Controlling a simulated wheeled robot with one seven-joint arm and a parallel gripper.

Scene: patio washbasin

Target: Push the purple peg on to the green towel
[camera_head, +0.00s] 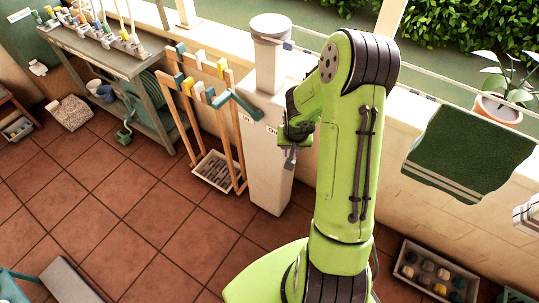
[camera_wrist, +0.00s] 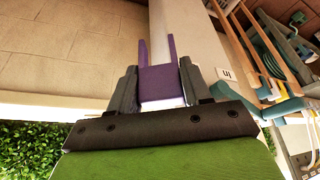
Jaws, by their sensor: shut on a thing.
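My gripper (camera_head: 291,158) is shut on the purple peg (camera_wrist: 158,83), which sits between the two dark fingers in the wrist view with its two prongs pointing away from the gripper. In the head view the gripper is beside the white pillar, partly behind my arm, and the peg cannot be made out clearly. The green towel (camera_head: 468,150), with pale stripes near its lower edge, hangs at the right of the head view. The gripper is well to the left of it and apart from it. The towel does not show in the wrist view.
A wooden rack (camera_head: 205,97) with several coloured pegs stands left of the white pillar (camera_head: 265,150). A potted plant (camera_head: 497,108) is behind the towel. A striped white cloth (camera_head: 529,214) hangs at the right edge. A box of round things (camera_head: 436,271) lies below.

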